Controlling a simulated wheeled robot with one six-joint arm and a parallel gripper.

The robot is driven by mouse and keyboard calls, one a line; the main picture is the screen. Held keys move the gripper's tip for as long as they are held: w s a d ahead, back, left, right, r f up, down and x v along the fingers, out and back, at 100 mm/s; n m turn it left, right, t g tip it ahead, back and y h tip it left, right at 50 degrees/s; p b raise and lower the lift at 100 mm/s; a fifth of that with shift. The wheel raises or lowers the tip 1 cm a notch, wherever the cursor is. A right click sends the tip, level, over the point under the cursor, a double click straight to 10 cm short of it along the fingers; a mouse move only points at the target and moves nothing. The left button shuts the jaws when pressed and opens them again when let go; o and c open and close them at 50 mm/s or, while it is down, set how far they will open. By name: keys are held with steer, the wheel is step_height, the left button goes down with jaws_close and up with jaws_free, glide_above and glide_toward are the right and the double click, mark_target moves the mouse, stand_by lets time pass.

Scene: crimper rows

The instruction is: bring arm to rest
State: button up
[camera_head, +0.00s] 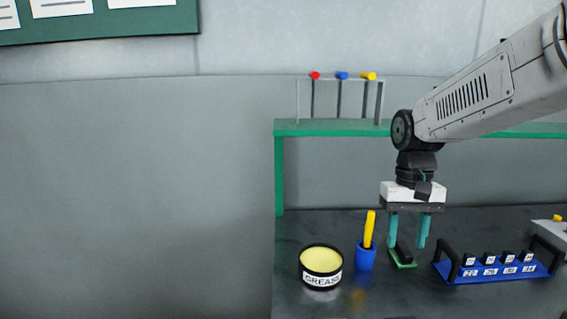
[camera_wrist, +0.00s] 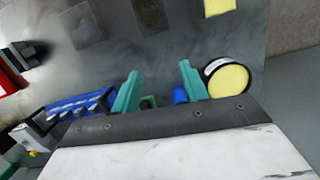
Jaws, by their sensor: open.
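My gripper (camera_head: 408,231) hangs from my arm at the right of the head view, pointing down, with its two teal fingers apart and nothing seen between them. Behind and below the fingers a small green and black item (camera_head: 403,256) stands on the dark bench; I cannot tell its exact gap to the fingertips. In the wrist view the two teal fingers (camera_wrist: 160,92) are spread, with a bit of green showing behind them.
A grease tin (camera_head: 321,281) and a blue cup (camera_head: 366,257) with a yellow stick stand left of my gripper. A blue labelled rack (camera_head: 492,273) stands to the right. A green shelf (camera_head: 330,128) with colored-tipped tools is behind. A yellow block (camera_wrist: 219,6) shows in the wrist view.

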steer(key=s+d+r+t, duration=0.1)
steer(key=s+t, duration=0.2)
steer(key=s, duration=1.9)
steer(key=shift+d+r+n, duration=0.35)
steer(key=shift+r+n, duration=0.05)
steer(key=shift+s, duration=0.1)
